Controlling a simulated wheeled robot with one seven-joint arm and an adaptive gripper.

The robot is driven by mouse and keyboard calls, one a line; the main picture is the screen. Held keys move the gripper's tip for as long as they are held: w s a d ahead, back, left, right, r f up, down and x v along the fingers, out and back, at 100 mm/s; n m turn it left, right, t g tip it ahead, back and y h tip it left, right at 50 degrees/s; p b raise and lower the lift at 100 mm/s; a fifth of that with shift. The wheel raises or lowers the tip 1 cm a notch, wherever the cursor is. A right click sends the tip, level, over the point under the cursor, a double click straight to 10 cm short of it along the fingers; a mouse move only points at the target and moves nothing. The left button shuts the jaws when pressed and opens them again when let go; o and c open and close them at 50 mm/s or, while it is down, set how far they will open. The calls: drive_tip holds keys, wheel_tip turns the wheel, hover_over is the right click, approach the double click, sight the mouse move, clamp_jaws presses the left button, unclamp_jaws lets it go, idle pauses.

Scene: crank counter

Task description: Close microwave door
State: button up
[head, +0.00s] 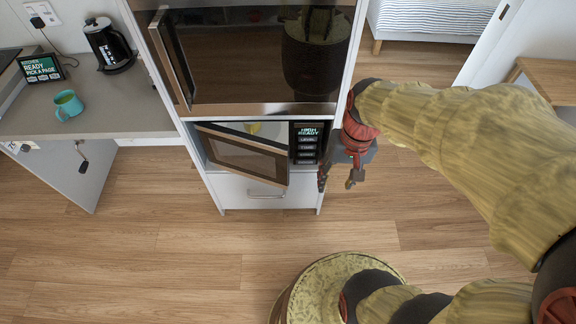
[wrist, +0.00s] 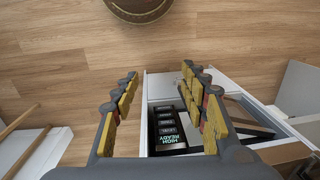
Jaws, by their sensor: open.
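The microwave sits in a white cabinet column below a large oven. Its door (head: 243,158) stands partly open, hinged on the left, with its free edge swung out from the front. Its control panel (head: 308,143) is at the right and also shows upside down in the wrist view (wrist: 167,128). In the wrist view, the door (wrist: 252,118) is partly hidden behind the right finger. My gripper (head: 339,181) is open and empty, to the right of the door's free edge and apart from it in the head view. Its fingers (wrist: 160,76) spread wide in the wrist view.
The oven (head: 250,55) is above the microwave and a drawer with a handle (head: 265,192) is below. A counter (head: 120,118) at left holds a teal mug (head: 68,106), a kettle (head: 108,45) and a small screen (head: 41,68).

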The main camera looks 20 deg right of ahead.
wheel_tip(320, 180, down, 17)
drive_tip(key=w+a+m+g+y+b, duration=0.1)
drive_tip(key=w+m+g+y+b, duration=0.15)
drive_tip(key=m+y, duration=0.45)
drive_tip(key=m+t+y+b, duration=0.4)
drive_tip(key=m+t+y, duration=0.2)
drive_tip(key=m+t, duration=0.85)
approach(289, 164)
drive_tip(key=x, duration=0.3)
drive_tip(key=shift+m+g, duration=0.25)
drive_tip(key=shift+g, duration=0.15)
drive_tip(key=shift+b+x, duration=0.85)
drive_tip(key=shift+x, duration=2.85)
drive_tip(key=shift+r, duration=0.1)
drive_tip(key=c, duration=0.4)
drive_tip(key=c, duration=0.7)
clamp_jaws()
